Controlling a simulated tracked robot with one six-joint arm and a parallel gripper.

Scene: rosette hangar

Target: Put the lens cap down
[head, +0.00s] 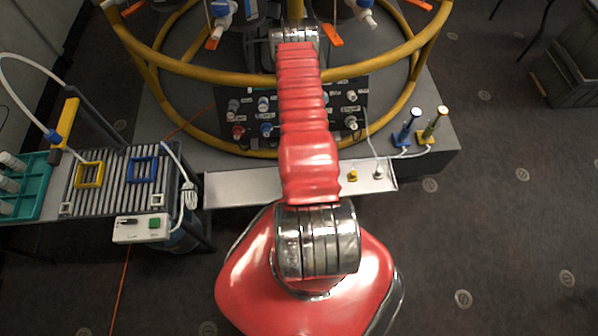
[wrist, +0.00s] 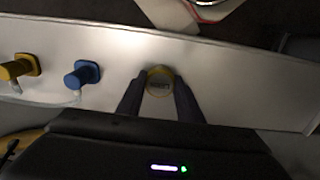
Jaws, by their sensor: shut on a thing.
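The lens cap (wrist: 159,83) is a small round disc with a yellowish rim and dark marking, which I cannot read. In the wrist view it sits between the two dark fingers of my gripper (wrist: 159,90), which is shut on it. A pale metal shelf (wrist: 230,75) lies below the cap. I cannot tell whether the cap touches the shelf or hangs just above it. In the head view I cannot make out my gripper or the cap, and my red arm covers part of the shelf (head: 245,186).
In the wrist view a blue fitting (wrist: 82,74) and a yellow fitting (wrist: 20,68) stand left of my gripper, with a pale cable by them. The shelf is bare to the right. The head view shows a yellow ring rail (head: 180,68) and a slatted rack (head: 115,190).

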